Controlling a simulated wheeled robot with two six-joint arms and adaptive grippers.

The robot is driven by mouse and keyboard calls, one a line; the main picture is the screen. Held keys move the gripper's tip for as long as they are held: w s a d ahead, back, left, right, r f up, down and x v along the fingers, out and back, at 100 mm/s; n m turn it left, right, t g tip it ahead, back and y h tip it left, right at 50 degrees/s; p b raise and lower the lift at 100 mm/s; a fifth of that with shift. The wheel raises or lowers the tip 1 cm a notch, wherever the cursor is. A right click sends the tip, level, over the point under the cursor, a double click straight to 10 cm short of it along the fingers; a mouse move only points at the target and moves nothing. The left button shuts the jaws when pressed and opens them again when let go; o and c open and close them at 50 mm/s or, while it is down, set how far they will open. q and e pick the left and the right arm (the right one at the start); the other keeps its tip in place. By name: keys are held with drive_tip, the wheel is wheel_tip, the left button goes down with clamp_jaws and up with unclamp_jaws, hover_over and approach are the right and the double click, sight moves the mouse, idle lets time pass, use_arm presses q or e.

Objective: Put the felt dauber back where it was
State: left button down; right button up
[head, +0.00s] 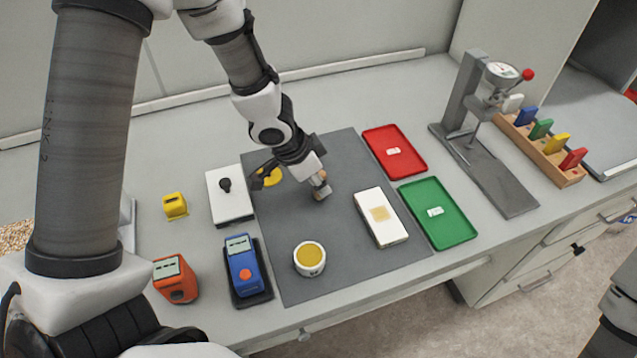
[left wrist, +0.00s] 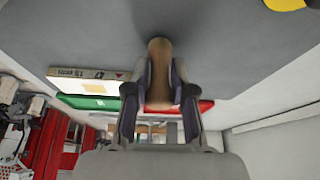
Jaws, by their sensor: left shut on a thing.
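My left gripper (head: 314,178) is shut on the felt dauber (head: 322,189), a small piece with a tan part and a grey lower end, over the dark grey mat (head: 300,210). In the left wrist view the dauber (left wrist: 158,62) shows as a brown cylinder between the two fingers (left wrist: 160,98). I cannot tell whether it touches the mat. A round white pot (head: 309,259) with a yellow-tan top stands on the mat's front part. A yellow round thing (head: 271,177) lies behind the gripper at the mat's left side, partly hidden. My right gripper is out of view.
A white block with a tan patch (head: 380,222), a red tray (head: 394,152) and a green tray (head: 438,213) are to the right. A gauge stand (head: 490,150) stands beyond. Blue (head: 244,270) and orange (head: 174,282) devices stand left of the mat. The mat's middle is clear.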

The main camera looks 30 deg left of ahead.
use_arm(q)
drive_tip(key=shift+s+f, duration=0.1)
drive_tip(key=shift+f, duration=0.05)
drive_tip(key=c, duration=1)
unclamp_jaws()
drive_tip(key=p+v, duration=0.6)
drive_tip(key=v, duration=0.6)
drive_tip(key=shift+r+p, duration=0.2)
drive_tip(key=shift+p, duration=0.1)
